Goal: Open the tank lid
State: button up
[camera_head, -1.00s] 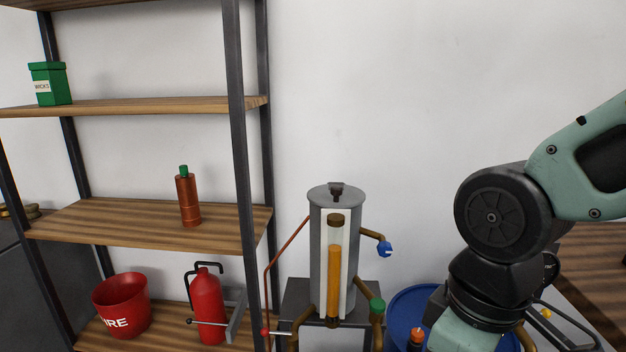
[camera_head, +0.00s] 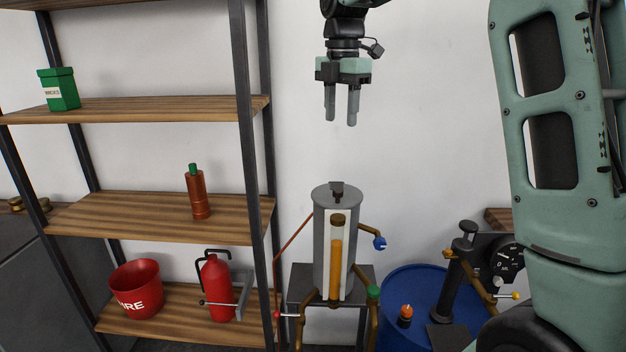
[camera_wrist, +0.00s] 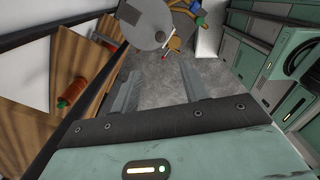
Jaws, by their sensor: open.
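The tank (camera_head: 321,250) is a grey upright cylinder with an amber sight tube (camera_head: 336,262) on its front. Its round grey lid (camera_head: 322,194) lies flat on top and carries a small dark knob (camera_head: 337,187). The lid also shows at the top of the wrist view (camera_wrist: 146,22). My gripper (camera_head: 341,121) points down above the tank, apart from the lid. Its fingers are open and empty, and in the wrist view they (camera_wrist: 158,88) stand apart over bare floor.
A shelf rack (camera_head: 247,150) stands left of the tank with a copper bottle (camera_head: 198,193), a fire extinguisher (camera_head: 216,288), a red bucket (camera_head: 137,289) and a green box (camera_head: 60,89). A blue drum (camera_head: 398,302) and a gauge (camera_head: 507,258) are at the right.

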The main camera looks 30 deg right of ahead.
aim_at(338, 190)
notch_tip(338, 190, down, 17)
jog(key=shift+f+p, duration=0.1)
jog(key=shift+p, duration=1)
grip_shut()
